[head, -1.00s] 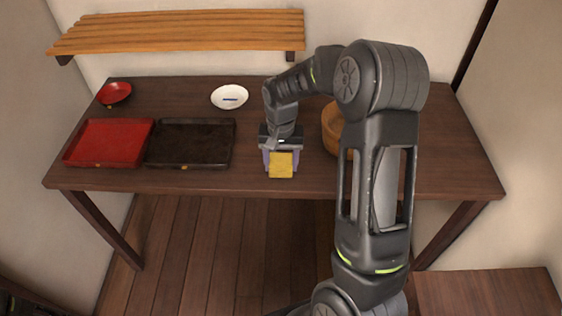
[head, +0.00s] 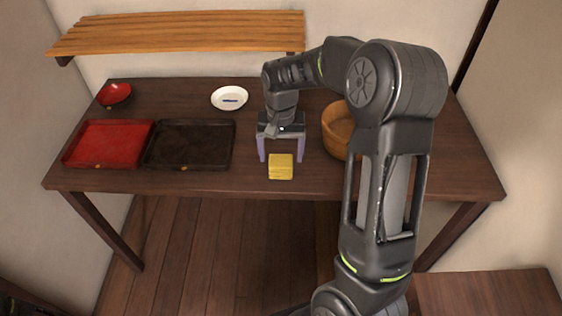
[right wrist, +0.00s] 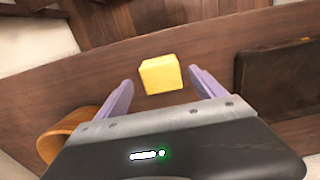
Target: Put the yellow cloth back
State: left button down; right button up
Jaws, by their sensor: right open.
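The yellow cloth (head: 281,167) is a small folded block lying on the dark wooden table, near its front edge. It also shows in the right wrist view (right wrist: 161,74), just beyond the fingertips and between their lines. My right gripper (head: 280,159) is open and empty, its two purple fingers apart, raised behind the cloth and not touching it. My left gripper is not in view.
A red tray (head: 67,157) and a black tray (head: 148,160) lie left of the cloth. A white dish (head: 230,90) and a red bowl (head: 115,93) stand farther back. A wooden tub (head: 334,137) stands right, partly behind my arm. A slatted shelf (head: 180,31) hangs above the table's back.

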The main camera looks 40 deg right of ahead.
aim_at(281, 163)
notch_tip(281, 163, up, 8)
jog(key=shift+f, duration=0.15)
